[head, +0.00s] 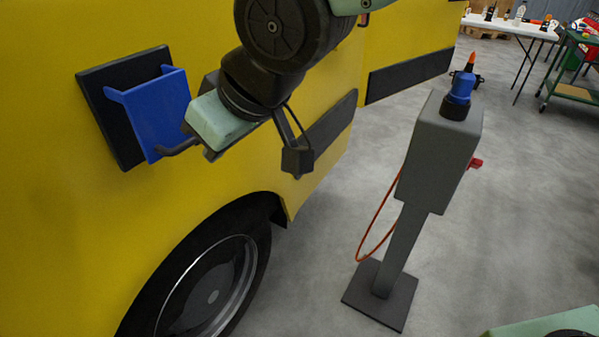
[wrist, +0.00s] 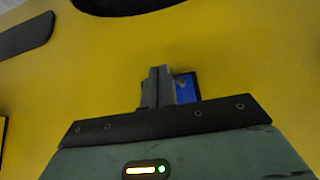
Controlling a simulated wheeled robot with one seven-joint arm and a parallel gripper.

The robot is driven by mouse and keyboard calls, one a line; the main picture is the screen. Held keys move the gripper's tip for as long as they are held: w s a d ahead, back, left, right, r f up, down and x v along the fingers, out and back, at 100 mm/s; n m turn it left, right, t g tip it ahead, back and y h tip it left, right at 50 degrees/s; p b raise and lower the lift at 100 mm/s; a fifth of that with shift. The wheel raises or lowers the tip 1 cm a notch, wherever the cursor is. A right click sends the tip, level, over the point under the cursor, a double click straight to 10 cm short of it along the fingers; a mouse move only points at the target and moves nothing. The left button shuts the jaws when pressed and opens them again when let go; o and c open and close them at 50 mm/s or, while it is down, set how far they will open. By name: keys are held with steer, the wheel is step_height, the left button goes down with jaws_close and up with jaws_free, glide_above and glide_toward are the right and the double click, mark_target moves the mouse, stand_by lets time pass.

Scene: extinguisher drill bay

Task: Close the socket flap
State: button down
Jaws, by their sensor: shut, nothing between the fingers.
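The blue socket flap (head: 157,108) stands out from a black square plate (head: 98,92) on the yellow vehicle side in the head view. A gap shows between the flap and the plate at the top, so the flap looks open. My gripper (head: 163,151) is shut and empty, with its fingers at the flap's lower right edge. I cannot tell whether they touch it. In the wrist view the closed fingers (wrist: 160,74) point at the yellow panel, and a small part of the blue flap (wrist: 187,87) shows just right of them. The rest is hidden behind my gripper.
A wheel (head: 207,290) is below the flap. A grey post (head: 437,150) with a blue plug (head: 461,88) on top and an orange cable (head: 372,225) stands to the right. A white table (head: 505,25) and a green cart (head: 575,92) are far back. Floor between is clear.

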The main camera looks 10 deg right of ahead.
steer(key=s+d+f+p, duration=0.1)
steer(key=s+d, duration=0.5)
steer(key=d, duration=0.2)
steer(key=s+d+r+m+g+h+p, duration=0.1)
steer(key=s+d+g+h+p, duration=0.1)
steer(key=d, duration=0.4)
steer(key=s+d+r+m+g+h+p, duration=0.1)
steer(key=s+d+g+h+p, duration=0.1)
steer(key=s+d+p, duration=0.3)
steer(key=shift+s+d+m+g+h+p, duration=0.2)
steer(key=shift+d+m+g+h+p, duration=0.15)
steer(key=shift+d+h+p, duration=0.4)
